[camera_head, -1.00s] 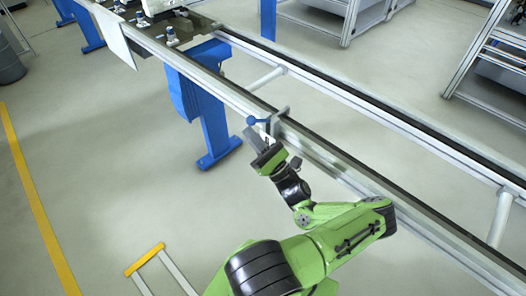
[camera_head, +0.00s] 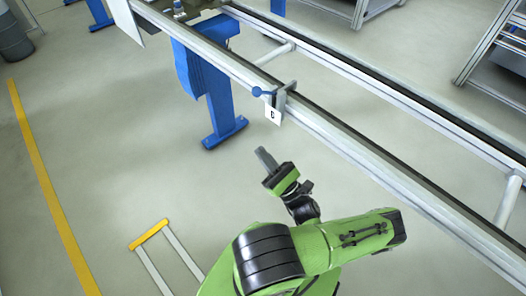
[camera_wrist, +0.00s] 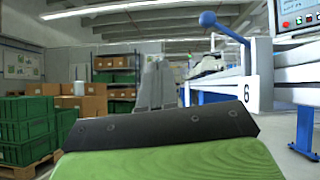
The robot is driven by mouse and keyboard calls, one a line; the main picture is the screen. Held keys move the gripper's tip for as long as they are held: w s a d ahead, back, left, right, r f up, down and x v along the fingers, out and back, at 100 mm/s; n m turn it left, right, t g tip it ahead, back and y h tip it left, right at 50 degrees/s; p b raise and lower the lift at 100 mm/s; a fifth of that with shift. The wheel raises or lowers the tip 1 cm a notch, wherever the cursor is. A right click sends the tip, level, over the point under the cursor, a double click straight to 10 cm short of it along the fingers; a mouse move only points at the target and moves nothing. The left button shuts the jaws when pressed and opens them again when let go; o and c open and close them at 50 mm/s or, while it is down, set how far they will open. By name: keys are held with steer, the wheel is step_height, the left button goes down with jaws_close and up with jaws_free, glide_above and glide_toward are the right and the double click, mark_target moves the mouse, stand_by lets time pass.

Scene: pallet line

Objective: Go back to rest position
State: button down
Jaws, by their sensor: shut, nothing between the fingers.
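My gripper (camera_head: 265,158) is at the end of my green and black arm, in the middle of the head view. It is shut and empty, and it stands apart from the rail, over open floor. In the wrist view its grey fingers (camera_wrist: 157,82) are together, pointing away from the camera. The conveyor rail (camera_head: 345,142) runs diagonally on the right of the head view. A lever with a blue knob (camera_head: 257,91) and a white plate marked 6 (camera_head: 272,115) are fixed on the rail's near side. The lever also shows in the wrist view (camera_wrist: 208,19).
A blue support leg (camera_head: 220,100) stands under the rail. A yellow and white frame (camera_head: 150,234) is low at the bottom left. Green crates (camera_wrist: 27,118) and shelves with boxes show in the wrist view.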

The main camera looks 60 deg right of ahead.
stand_by(0.3)
steer(key=w+a+r+n+g+y+p, duration=0.1)
steer(key=w+a+n+g+y, duration=0.3)
steer(key=a+n+g+y, duration=0.55)
steer(key=w+a+r+n+g+y+p, duration=0.25)
steer(key=a+n+g+y, duration=0.4)
steer(key=n+g, duration=0.6)
steer(key=s+a+r+n+h, duration=0.2)
steer(key=a+r+n+h, duration=0.1)
steer(key=r, duration=0.3)
steer(key=s+a+r+n+t+h+p, duration=0.1)
steer(key=a+r+n+h, duration=0.2)
steer(key=r+n, duration=0.3)
steer(key=s+a+r+n+t+h+p, duration=0.1)
steer(key=s+a+r+n+h, duration=0.1)
steer(key=r+n+h, duration=0.3)
step_height(320, 180, up, 3)
steer(key=shift+s+a+f+h, duration=0.1)
steer(key=shift+s+a+h, duration=0.2)
steer(key=shift+a, duration=0.2)
